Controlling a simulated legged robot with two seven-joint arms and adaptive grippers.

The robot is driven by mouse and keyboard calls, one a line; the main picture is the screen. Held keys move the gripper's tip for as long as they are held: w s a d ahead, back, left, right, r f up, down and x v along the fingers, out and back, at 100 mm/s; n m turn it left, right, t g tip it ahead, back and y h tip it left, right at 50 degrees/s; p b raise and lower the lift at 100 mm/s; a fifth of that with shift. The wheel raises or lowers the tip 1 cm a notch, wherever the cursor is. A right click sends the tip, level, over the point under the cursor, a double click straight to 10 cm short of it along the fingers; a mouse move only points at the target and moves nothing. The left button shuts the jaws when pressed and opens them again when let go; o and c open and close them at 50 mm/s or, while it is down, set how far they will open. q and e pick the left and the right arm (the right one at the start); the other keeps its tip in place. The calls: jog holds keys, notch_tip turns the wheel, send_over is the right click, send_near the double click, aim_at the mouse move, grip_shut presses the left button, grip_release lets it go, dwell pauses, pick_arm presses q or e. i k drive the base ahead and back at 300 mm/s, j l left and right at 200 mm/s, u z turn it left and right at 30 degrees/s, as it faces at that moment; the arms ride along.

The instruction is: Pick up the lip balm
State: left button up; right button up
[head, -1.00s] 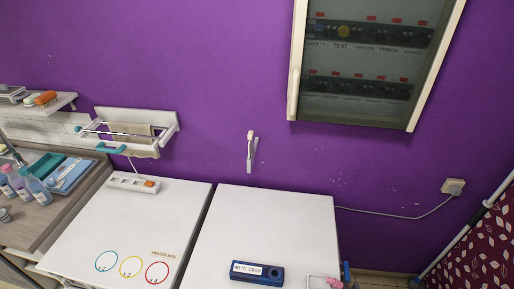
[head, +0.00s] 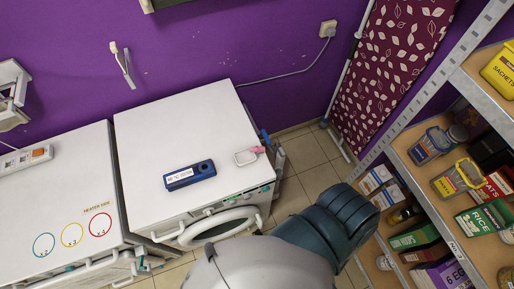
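I cannot make out a lip balm for certain in the head view. On the white washing machine top (head: 185,130) lies a dark blue box-like device (head: 189,175) with a white label. Near the right edge of that top is a small pink item (head: 257,149) beside a white-rimmed piece (head: 244,158); I cannot tell what they are. A grey and dark teal part of my own arm rises from the bottom, right of the middle.
A metal shelf rack on the right holds boxes and jars, among them a green rice box (head: 484,219) and a yellow container (head: 500,72). A leaf-patterned ironing board (head: 395,75) leans at the wall. Tiled floor (head: 303,150) is open between machine and rack.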

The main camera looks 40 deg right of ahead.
aim_at(257, 149)
jog(key=k+z, duration=0.15)
jog(key=z, duration=0.2)
jog(key=k+z, duration=0.15)
jog(key=z, duration=0.2)
jog(key=k+z, duration=0.15)
jog(key=z, duration=0.2)
